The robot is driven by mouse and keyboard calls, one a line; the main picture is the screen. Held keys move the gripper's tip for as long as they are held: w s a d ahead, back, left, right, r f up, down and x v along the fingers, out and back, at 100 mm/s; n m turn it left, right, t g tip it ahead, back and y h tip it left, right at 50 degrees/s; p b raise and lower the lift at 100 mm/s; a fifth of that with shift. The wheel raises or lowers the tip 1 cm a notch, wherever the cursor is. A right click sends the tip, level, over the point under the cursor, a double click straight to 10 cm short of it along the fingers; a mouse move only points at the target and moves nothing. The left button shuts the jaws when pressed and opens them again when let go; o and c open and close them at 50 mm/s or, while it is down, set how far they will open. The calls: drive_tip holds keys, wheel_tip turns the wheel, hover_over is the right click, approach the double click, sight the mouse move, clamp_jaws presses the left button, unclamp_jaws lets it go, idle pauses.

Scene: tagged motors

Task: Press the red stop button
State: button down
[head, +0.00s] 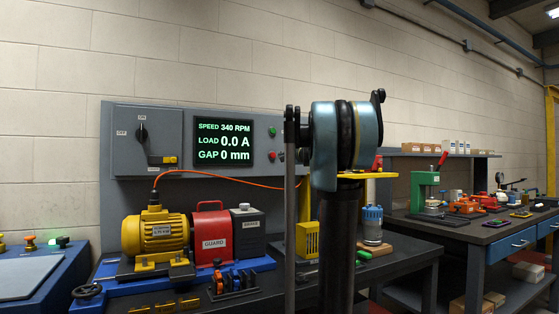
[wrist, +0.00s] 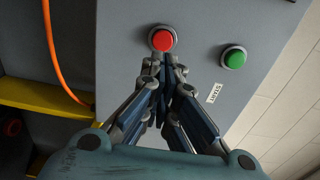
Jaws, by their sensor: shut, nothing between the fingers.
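The red stop button (wrist: 162,39) is a round red cap in a grey ring on the grey panel; it also shows in the head view (head: 272,155), below the green button. In the wrist view my gripper (wrist: 165,62) is shut and empty, its fingertips just below the red button's ring. I cannot tell whether the tips touch the panel or are still apart from it. The green button (wrist: 234,57) is to the right of the red one, by a small START label (wrist: 214,93). In the head view my arm hides part of the panel, and the fingertips cannot be made out.
An orange cable (wrist: 58,60) runs on the panel's left. The display (head: 223,142) reads 340 RPM, 0.0 A, 0 mm. A yellow motor (head: 155,232) and a red guard (head: 211,234) stand on the bench below the panel. A yellow shelf edge (wrist: 40,100) lies left of my gripper.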

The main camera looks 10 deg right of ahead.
drive_tip(key=v, duration=0.6)
drive_tip(key=shift+s, duration=0.25)
